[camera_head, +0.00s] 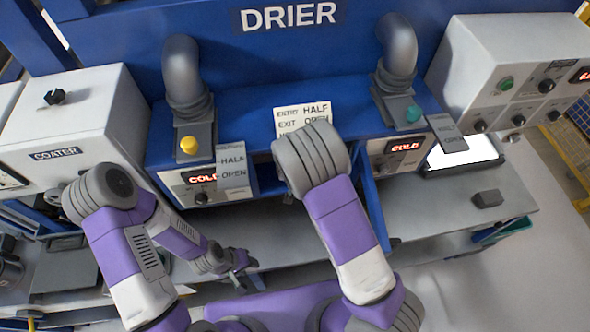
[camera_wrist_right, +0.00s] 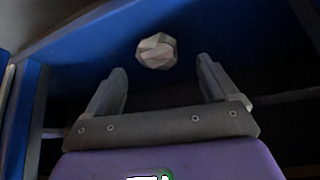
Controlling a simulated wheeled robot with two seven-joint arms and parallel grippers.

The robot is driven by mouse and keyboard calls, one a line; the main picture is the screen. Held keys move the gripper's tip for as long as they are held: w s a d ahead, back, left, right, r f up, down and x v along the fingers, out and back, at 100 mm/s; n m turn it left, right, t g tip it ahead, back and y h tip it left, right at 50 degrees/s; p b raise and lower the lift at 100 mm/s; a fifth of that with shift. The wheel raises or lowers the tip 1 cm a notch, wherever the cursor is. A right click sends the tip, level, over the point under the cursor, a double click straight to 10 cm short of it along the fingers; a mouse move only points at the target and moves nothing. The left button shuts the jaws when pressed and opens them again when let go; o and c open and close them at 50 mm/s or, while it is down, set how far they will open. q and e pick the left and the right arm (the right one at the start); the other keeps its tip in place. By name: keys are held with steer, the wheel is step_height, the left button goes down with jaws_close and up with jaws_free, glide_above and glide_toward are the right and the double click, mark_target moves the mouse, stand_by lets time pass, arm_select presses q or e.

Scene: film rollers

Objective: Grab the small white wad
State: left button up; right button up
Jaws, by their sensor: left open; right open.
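The small white wad (camera_wrist_right: 156,50) shows in the right wrist view as a crumpled, faceted lump. It lies just past the fingertips of my right gripper (camera_wrist_right: 160,67), roughly centred between them. That gripper is open and empty, with no finger seen touching the wad. In the head view the wad and my right gripper are hidden; my right arm reaches up to the front of the blue drier (camera_head: 266,97). My left gripper (camera_head: 246,262) is open, low over the grey bench.
Around the wad are a blue panel (camera_wrist_right: 90,38) and a dark space. Hanging signs (camera_head: 233,165), bent grey pipes (camera_head: 184,75) and lit control boxes line the drier front. A white coater box (camera_head: 75,125) stands left. A small dark block (camera_head: 488,198) lies on the right bench.

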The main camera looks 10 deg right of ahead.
steer(key=shift+x, duration=1.8)
steer(key=shift+s+f, duration=0.1)
steer(key=c, duration=1)
